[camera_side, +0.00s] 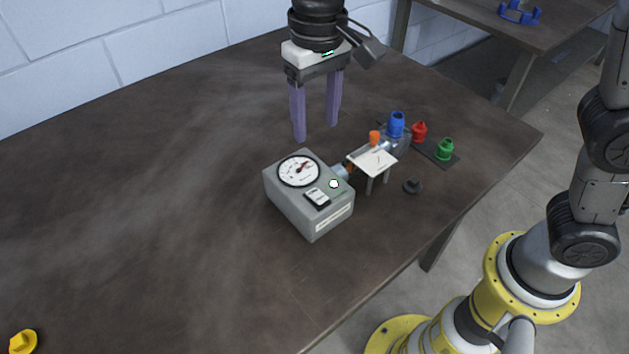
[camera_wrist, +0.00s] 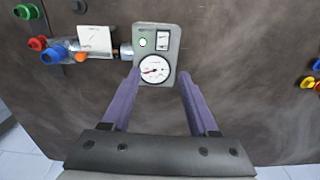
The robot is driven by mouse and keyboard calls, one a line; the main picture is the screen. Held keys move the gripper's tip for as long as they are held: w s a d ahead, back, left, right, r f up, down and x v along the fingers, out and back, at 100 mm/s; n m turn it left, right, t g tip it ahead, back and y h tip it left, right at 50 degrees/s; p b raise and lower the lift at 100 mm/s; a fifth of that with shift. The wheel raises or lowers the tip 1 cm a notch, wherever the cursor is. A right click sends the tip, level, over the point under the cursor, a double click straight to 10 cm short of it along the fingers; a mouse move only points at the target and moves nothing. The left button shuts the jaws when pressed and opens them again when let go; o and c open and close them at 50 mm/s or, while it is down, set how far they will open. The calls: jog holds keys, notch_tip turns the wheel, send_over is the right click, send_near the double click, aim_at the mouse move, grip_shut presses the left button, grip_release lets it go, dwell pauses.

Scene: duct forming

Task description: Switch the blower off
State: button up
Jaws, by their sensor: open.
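The blower (camera_side: 308,205) is a grey box on the brown table, with a round dial gauge (camera_side: 299,171) on its sloped top. A black-and-white rocker switch (camera_side: 317,198) and a small pale green lamp (camera_side: 334,184) sit beside the gauge. In the wrist view, the switch (camera_wrist: 162,41), green lamp (camera_wrist: 142,43) and gauge (camera_wrist: 154,69) all show. The switch's position is too small to tell. My gripper (camera_side: 316,132) is open and empty, its purple fingers pointing down behind the blower, apart from it. In the wrist view, the fingertips (camera_wrist: 158,74) straddle the gauge.
A duct with an orange piece (camera_side: 374,138) and a white plate on legs (camera_side: 372,160) joins the blower's right side. Blue (camera_side: 397,124), red (camera_side: 419,131) and green (camera_side: 445,149) fittings stand beyond. The table's left side is mostly clear; a yellow piece (camera_side: 23,341) lies at bottom left.

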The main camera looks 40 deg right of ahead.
send_near(314, 193)
notch_tip(314, 193, down, 8)
jog(key=shift+w+r, duration=0.1)
jog(key=shift+r, duration=0.1)
dwell(0.4)
grip_shut()
